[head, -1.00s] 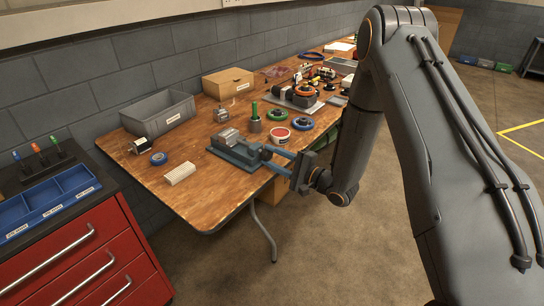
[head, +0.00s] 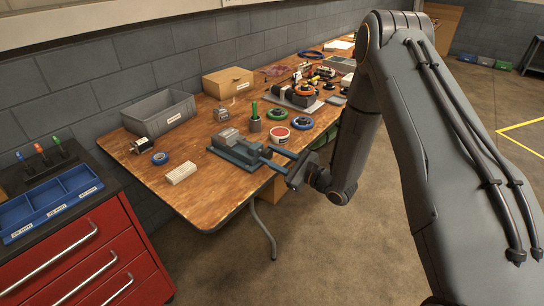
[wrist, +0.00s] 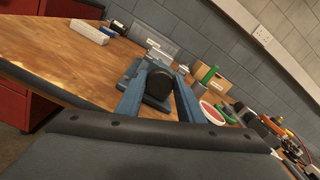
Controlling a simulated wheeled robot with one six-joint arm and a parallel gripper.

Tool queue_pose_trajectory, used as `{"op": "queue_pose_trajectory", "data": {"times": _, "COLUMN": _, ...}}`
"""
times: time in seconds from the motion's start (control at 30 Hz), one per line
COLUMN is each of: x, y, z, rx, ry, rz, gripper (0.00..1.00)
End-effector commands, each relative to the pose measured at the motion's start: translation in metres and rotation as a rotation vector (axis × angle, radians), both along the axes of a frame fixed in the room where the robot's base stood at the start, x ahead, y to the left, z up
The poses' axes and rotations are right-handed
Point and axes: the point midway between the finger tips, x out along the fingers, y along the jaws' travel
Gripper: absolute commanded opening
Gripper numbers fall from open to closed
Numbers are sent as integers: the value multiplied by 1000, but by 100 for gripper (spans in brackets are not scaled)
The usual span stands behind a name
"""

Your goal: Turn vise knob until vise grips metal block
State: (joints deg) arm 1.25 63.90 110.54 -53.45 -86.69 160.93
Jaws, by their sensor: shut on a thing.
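The blue-grey vise (head: 238,154) sits at the front edge of the wooden table, its screw end facing my arm. A grey metal block (head: 229,136) is at its jaws; I cannot tell whether a gap remains beside it. The dark round vise knob (wrist: 159,80) shows end-on in the wrist view, between the two blue fingers of my gripper (wrist: 159,88). In the head view my gripper (head: 267,154) reaches the knob from the right, its fingers tilted. It is shut on the knob, and its fingers hide part of the vise.
The floor before the table is clear.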

Motion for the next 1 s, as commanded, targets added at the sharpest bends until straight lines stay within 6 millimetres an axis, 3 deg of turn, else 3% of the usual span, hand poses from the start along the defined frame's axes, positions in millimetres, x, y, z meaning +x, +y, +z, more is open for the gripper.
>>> {"op": "queue_pose_trajectory", "data": {"times": 0.77, "x": 1, "y": -1, "z": 0, "rx": 61, "ry": 78, "rz": -2, "gripper": 12}}
{"op": "queue_pose_trajectory", "data": {"times": 0.8, "x": 1, "y": -1, "z": 0, "rx": 61, "ry": 78, "rz": -3, "gripper": 39}}
{"op": "queue_pose_trajectory", "data": {"times": 0.9, "x": 1, "y": -1, "z": 0, "rx": 61, "ry": 78, "rz": -2, "gripper": 52}}
{"op": "queue_pose_trajectory", "data": {"times": 1.0, "x": 1, "y": -1, "z": 0, "rx": 60, "ry": 78, "rz": -1, "gripper": 52}}
